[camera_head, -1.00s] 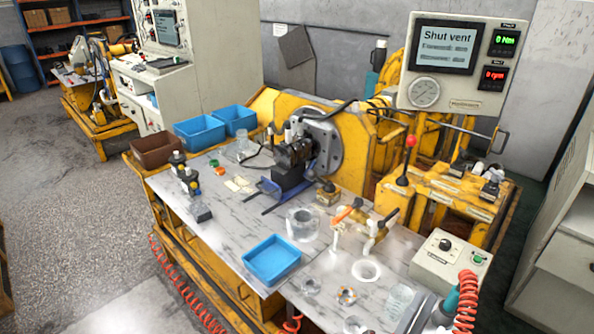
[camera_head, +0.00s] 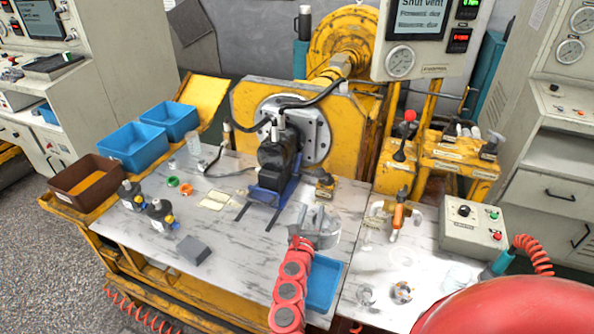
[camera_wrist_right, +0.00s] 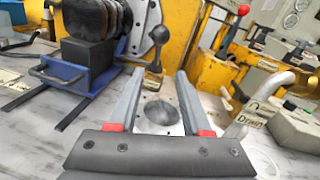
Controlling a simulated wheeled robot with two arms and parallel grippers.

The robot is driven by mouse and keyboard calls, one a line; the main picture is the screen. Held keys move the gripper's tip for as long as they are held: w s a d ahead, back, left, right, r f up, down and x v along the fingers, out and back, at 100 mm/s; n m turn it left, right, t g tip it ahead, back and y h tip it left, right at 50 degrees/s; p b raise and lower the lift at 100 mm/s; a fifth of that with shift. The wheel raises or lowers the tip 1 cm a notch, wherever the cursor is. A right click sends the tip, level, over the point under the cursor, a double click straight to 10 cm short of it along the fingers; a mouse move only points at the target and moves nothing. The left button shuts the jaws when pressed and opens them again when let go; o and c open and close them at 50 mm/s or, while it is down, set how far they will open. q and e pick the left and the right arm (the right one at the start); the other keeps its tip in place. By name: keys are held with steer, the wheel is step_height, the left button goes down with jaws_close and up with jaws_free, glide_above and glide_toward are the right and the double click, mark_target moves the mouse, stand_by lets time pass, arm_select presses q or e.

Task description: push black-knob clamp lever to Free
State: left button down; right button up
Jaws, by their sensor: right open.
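The black-knob clamp lever (camera_wrist_right: 159,35) stands upright in the right wrist view, its round knob on a short stem just beyond my fingertips. In the head view its black knob and small yellow base (camera_head: 325,186) sit on the table in front of the motor mount. My right gripper (camera_wrist_right: 160,73) is open and empty, its two fingers on either side of the line to the lever, apart from it. My left gripper is not in view. No Free mark is readable.
The dark motor (camera_head: 276,155) on a blue cradle stands left of the lever. A red-knob lever (camera_head: 410,116) rises at the right. A blue tray (camera_head: 324,286) lies under my arm. An orange-handled tap (camera_head: 398,218) and a control box (camera_head: 473,223) are to the right.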

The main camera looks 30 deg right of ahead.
mark_target(320, 178)
steer(key=shift+w+r, duration=0.15)
steer(key=shift+w, duration=0.15)
steer(key=shift+w+d, duration=0.15)
steer(key=shift+w, duration=0.05)
steer(key=p+x, duration=0.2)
steer(key=x, duration=1.2)
steer(key=shift+s, duration=0.1)
steer(key=shift+w+d, duration=0.2)
steer(key=shift+w, duration=0.15)
steer(key=shift+b+x, duration=0.3)
steer(key=shift+x, duration=0.65)
steer(key=shift+d, duration=0.1)
jaws_close()
